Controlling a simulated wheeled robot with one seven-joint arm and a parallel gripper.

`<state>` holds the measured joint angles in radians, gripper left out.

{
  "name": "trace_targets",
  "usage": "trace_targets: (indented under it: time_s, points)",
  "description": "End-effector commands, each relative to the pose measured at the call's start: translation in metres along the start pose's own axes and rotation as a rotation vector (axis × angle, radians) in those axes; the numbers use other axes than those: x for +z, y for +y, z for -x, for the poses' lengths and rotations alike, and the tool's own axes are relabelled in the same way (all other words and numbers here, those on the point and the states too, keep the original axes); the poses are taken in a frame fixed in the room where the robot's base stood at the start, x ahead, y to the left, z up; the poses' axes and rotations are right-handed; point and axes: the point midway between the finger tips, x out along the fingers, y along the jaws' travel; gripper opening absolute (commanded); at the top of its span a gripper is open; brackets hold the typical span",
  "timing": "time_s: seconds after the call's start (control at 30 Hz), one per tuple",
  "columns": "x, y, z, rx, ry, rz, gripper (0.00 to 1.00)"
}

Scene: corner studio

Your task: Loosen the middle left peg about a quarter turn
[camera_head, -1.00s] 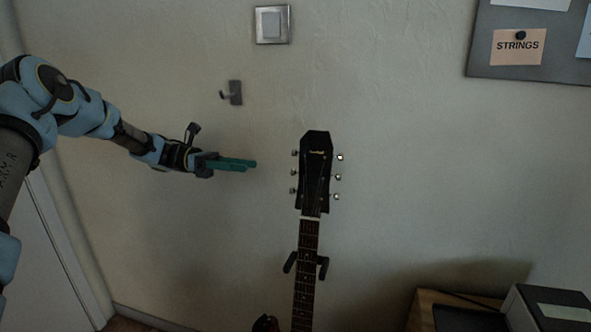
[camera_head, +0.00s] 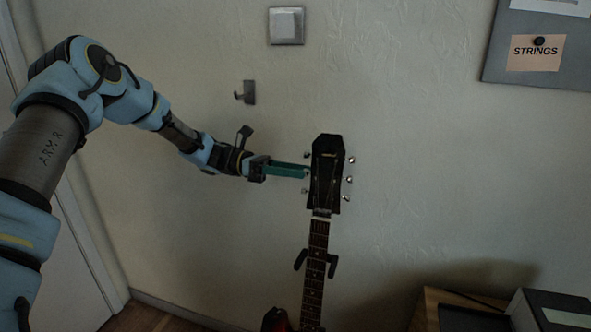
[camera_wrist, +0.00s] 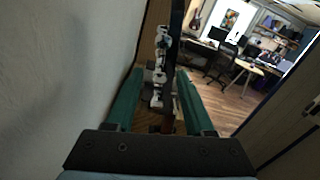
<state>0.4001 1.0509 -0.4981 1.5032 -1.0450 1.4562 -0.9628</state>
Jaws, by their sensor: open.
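The guitar's dark headstock (camera_head: 327,172) stands upright against the wall, with small silver pegs on both sides. The upper left peg (camera_head: 306,154) and lower left peg (camera_head: 304,191) show clear in the head view. The middle left peg is at my teal fingertips and mostly hidden there. My gripper (camera_head: 307,173) reaches in from the left, level with that peg. In the wrist view my gripper (camera_wrist: 160,73) is open, its two fingers on either side of the line of pegs. A peg (camera_wrist: 159,76) shows between the fingertips; I cannot tell whether either finger touches it.
A wall hanger (camera_head: 317,262) holds the guitar neck (camera_head: 315,280). A small empty hook (camera_head: 247,92) and a light switch (camera_head: 286,26) are on the wall above. A wooden cabinet (camera_head: 428,305) stands at lower right. The wall right of the headstock is clear.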

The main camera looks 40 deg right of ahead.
Motion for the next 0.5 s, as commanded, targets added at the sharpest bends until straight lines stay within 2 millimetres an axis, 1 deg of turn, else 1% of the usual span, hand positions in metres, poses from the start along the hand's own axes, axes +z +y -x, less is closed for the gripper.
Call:
trace_targets:
  time_s: [0.1,0.5]
  points:
    - [-0.0002,0.0001,0.0001,0.000,0.000,0.000,0.52]
    - [-0.0001,0.0001,0.0003,0.000,0.000,0.000,0.07]
